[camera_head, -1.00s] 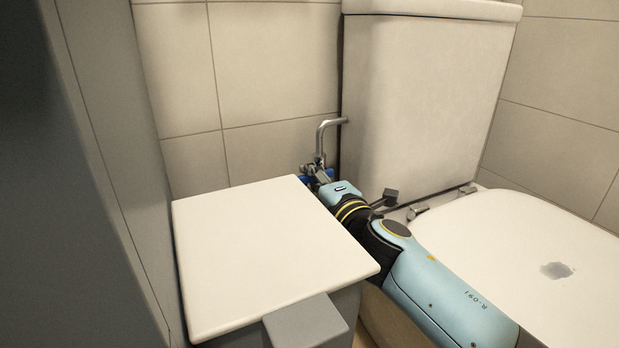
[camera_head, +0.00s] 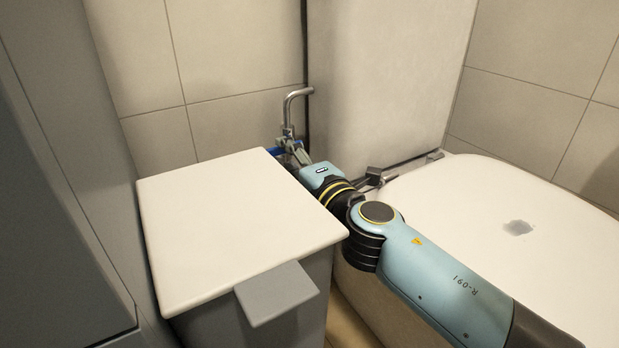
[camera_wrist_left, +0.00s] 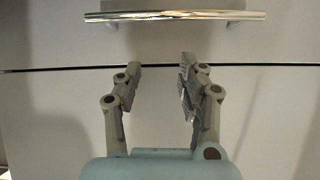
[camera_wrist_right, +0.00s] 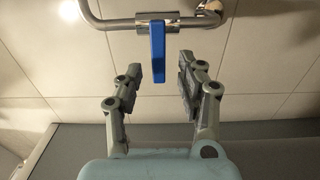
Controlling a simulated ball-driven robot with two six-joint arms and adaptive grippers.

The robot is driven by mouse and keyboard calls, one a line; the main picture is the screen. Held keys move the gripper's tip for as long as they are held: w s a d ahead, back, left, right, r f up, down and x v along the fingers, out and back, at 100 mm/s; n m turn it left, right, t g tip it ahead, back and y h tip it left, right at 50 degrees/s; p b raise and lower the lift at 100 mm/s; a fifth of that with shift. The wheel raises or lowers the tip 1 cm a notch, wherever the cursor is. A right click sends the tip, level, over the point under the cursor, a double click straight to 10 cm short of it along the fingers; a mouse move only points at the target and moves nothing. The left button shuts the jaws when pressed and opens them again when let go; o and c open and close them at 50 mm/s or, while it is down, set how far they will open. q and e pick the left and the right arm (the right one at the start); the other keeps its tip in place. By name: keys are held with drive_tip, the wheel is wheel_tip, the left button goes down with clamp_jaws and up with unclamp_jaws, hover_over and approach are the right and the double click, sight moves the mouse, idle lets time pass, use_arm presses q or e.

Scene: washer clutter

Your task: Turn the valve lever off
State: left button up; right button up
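The valve lever is a blue handle (camera_wrist_right: 157,55) on a chrome valve body on a pipe (camera_wrist_right: 187,22). In the right wrist view it points down toward me, with its lower end between the fingertips and a gap to each finger. My right gripper (camera_wrist_right: 162,72) is open around this end. In the head view the right gripper (camera_head: 294,149) is at the valve, beside the bent pipe (camera_head: 287,112), and partly hides the blue part. My left gripper (camera_wrist_left: 162,72) is open and empty, in front of a chrome bar handle (camera_wrist_left: 185,15), and out of the head view.
A white-topped cabinet (camera_head: 225,225) stands left of my right arm, with a grey block (camera_head: 277,293) at its front. A toilet with a white lid (camera_head: 500,215) and tank (camera_head: 385,75) stands right. A tall grey panel (camera_head: 60,170) bounds the left. Tiled wall lies behind.

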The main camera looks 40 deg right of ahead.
drive_tip(key=s, duration=0.8)
drive_tip(key=shift+s+a, duration=0.25)
drive_tip(key=shift+s, duration=0.05)
idle(0.4)
